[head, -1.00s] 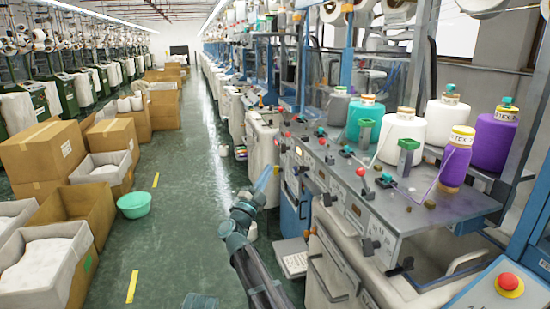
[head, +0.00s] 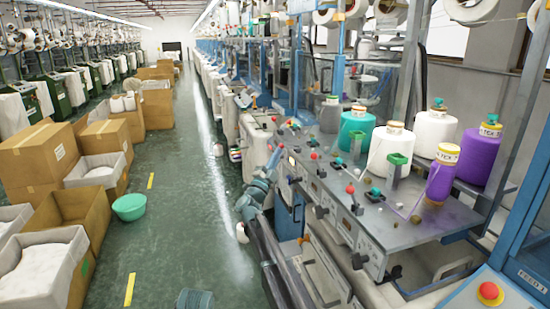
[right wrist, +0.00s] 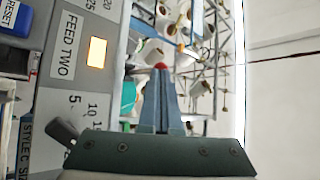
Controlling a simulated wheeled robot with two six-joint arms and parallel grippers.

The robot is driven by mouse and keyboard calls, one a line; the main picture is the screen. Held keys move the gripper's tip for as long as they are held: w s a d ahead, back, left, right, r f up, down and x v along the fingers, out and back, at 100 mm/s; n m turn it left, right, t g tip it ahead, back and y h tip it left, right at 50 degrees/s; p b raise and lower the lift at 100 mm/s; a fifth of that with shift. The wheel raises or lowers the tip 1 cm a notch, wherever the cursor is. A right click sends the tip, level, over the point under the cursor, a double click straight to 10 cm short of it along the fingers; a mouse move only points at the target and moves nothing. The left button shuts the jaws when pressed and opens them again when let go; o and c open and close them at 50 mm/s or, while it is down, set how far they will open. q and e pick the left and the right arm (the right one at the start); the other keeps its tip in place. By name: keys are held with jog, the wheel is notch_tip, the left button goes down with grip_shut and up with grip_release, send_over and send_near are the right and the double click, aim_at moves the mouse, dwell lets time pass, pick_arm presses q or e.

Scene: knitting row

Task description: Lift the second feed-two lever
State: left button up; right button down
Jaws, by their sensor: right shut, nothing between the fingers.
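The machine's sloping panel (head: 385,215) carries several small levers with red balls, including one red ball (head: 350,189) near the front and another (head: 313,156) farther along. In the right wrist view a "FEED TWO" label (right wrist: 62,45) sits beside a lit orange window (right wrist: 97,52). A red ball (right wrist: 160,66) shows just past the fingertips of my right gripper (right wrist: 161,75). I cannot tell whether they touch. The fingers are together with nothing between them. In the head view my right gripper (head: 274,160) is beside the panel's left edge. My left gripper is out of view.
Yarn cones stand on the panel, including a teal cone (head: 355,134) and a tilted purple cone (head: 442,178). A red stop button (head: 490,291) is at the lower right. Cardboard boxes (head: 75,210) and a green basin (head: 130,207) line the aisle's left; the aisle floor between is clear.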

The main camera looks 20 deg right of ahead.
jog(key=d+r+m+g+y+p, duration=0.3)
jog(key=r+m+g+p, duration=0.3)
jog(key=p, duration=1.4)
jog(key=shift+r+m+g+y, duration=0.3)
jog(key=shift+r+m, duration=0.2)
jog(key=shift+m, duration=0.3)
